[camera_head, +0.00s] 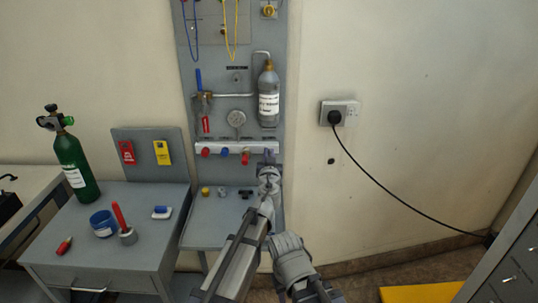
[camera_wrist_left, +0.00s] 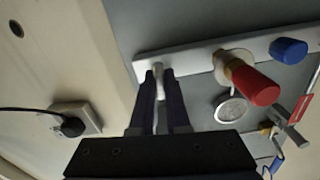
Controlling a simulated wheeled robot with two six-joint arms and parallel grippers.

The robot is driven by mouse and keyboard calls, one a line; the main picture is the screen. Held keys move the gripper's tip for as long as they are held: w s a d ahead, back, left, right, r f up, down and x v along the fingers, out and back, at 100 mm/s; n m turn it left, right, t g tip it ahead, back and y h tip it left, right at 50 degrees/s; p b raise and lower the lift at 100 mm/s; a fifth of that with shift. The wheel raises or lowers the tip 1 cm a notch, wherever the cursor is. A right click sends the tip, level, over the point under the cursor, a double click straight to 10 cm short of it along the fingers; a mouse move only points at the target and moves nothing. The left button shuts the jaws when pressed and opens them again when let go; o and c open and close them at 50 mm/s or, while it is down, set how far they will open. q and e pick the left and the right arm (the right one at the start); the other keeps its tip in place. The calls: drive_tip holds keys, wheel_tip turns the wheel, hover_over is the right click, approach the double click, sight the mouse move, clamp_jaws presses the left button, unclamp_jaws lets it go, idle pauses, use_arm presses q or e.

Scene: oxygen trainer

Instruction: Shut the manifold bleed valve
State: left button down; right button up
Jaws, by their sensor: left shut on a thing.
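The manifold (camera_head: 237,147) is a white bar across the grey panel, with red and blue knobs along it. My left gripper (camera_head: 268,158) is at its right end. In the left wrist view the gripper (camera_wrist_left: 161,80) is shut on a small pale handle (camera_wrist_left: 159,88), which I take to be the bleed valve. The fingers lie on both sides of the handle and hide part of it. A red knob with a brass collar (camera_wrist_left: 252,82) and a blue knob (camera_wrist_left: 288,50) are beside it on the manifold (camera_wrist_left: 196,58).
A grey bottle (camera_head: 268,95) and a round gauge (camera_head: 237,119) are above the manifold. A small shelf (camera_head: 205,232) with fittings is below. A grey cabinet (camera_head: 95,255) with tools and a green cylinder (camera_head: 74,160) stand left. A black cord (camera_head: 385,190) hangs from the wall socket at right.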

use_arm(q)
drive_tip(key=m, duration=0.4)
drive_tip(key=shift+d, duration=0.1)
drive_tip(key=m, duration=0.5)
drive_tip(key=shift+f, duration=0.1)
drive_tip(key=m, duration=0.4)
drive_tip(key=shift+d+m, duration=0.1)
drive_tip(key=shift+m, duration=0.2)
drive_tip(key=m, duration=0.4)
drive_tip(key=shift+f, duration=0.15)
drive_tip(key=m, duration=0.4)
drive_tip(key=shift+b, duration=0.3)
drive_tip(key=m, duration=0.4)
drive_tip(key=shift+f+m, duration=0.15)
drive_tip(key=shift+m, duration=0.15)
drive_tip(key=m, duration=0.4)
drive_tip(key=shift+a+m, duration=0.2)
drive_tip(key=shift+m, duration=1.9)
